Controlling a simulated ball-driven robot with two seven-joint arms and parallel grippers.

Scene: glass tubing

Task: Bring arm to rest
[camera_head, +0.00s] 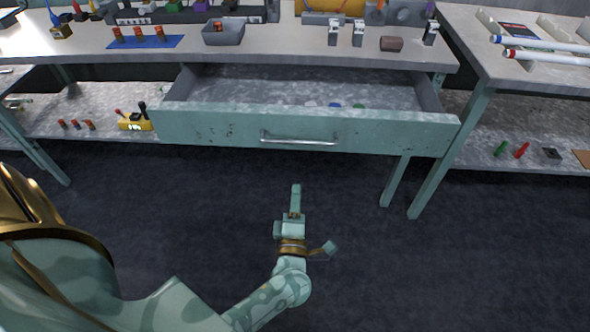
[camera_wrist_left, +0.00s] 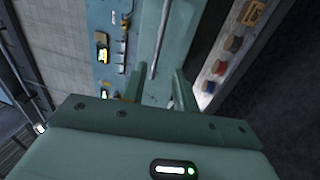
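My left arm comes in from the lower left in the head view. Its gripper (camera_head: 296,188) hangs over the dark floor, just in front of and below the handle (camera_head: 298,138) of a pulled-out drawer (camera_head: 210,128). In the left wrist view the two fingers of this gripper (camera_wrist_left: 158,84) stand apart with nothing held between them. The drawer handle (camera_wrist_left: 160,40) shows beyond the fingertips, apart from them. My right arm and gripper are not in view.
The workbench (camera_head: 280,40) carries a grey bin (camera_head: 223,36) and a blue mat (camera_head: 180,42) with small parts. A second bench (camera_head: 480,60) stands at the right. A lower shelf (camera_head: 100,118) holds a yellow device (camera_head: 133,123). The floor (camera_head: 180,200) before the drawer is clear.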

